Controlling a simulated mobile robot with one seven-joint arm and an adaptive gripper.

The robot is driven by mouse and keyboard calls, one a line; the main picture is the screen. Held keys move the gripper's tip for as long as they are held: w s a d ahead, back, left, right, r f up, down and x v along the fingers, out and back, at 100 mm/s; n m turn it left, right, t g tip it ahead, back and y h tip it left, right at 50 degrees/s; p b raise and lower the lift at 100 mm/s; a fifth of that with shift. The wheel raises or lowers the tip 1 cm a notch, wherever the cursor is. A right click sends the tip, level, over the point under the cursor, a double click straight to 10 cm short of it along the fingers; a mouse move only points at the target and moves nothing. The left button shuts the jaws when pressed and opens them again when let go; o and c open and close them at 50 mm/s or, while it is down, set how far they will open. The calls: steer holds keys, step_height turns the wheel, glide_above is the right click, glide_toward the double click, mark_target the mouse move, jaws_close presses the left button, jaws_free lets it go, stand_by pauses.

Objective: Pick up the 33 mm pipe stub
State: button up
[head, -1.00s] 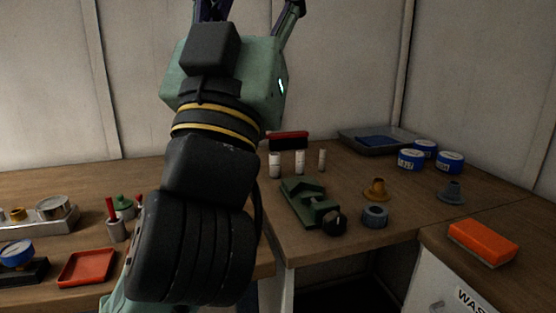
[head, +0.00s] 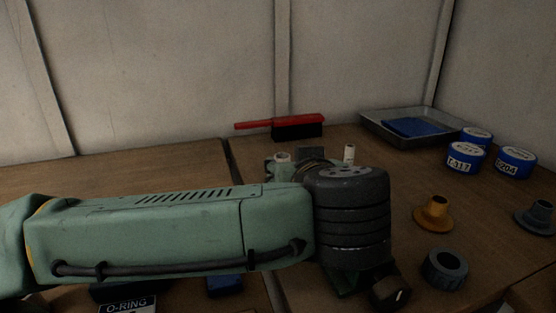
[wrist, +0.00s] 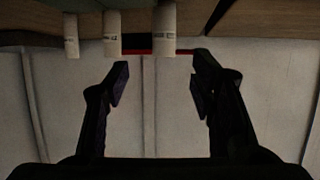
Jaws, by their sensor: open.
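Three white pipe stubs stand in a row on the bench. In the wrist view, which is upside down, they are a right stub (wrist: 164,30), a middle stub (wrist: 112,35) and a left stub (wrist: 71,36). The right one looks widest; their labels are too small to read, so I cannot tell which is 33 mm. My gripper (wrist: 161,78) is open and empty, its fingers pointing towards the stubs and apart from them.
A red brush (head: 290,127) lies behind the stubs. A grey tray (head: 375,122) with a blue item stands at the back right. Blue tins (head: 465,158), an orange flanged part (head: 433,212) and a grey ring (head: 446,269) stand to the right.

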mark_target(280, 157)
steer(key=p+x, duration=0.1)
steer(key=x, duration=0.5)
steer(key=shift+w+a+f, duration=0.1)
steer(key=shift+a, duration=0.05)
steer(key=x, duration=0.4)
steer(key=shift+w+a+f+p, duration=0.1)
steer(key=shift+f+p, duration=0.15)
steer(key=shift+p, duration=0.15)
steer(key=c, duration=1.1)
steer(key=shift+o, duration=0.2)
steer(key=shift+r, duration=0.15)
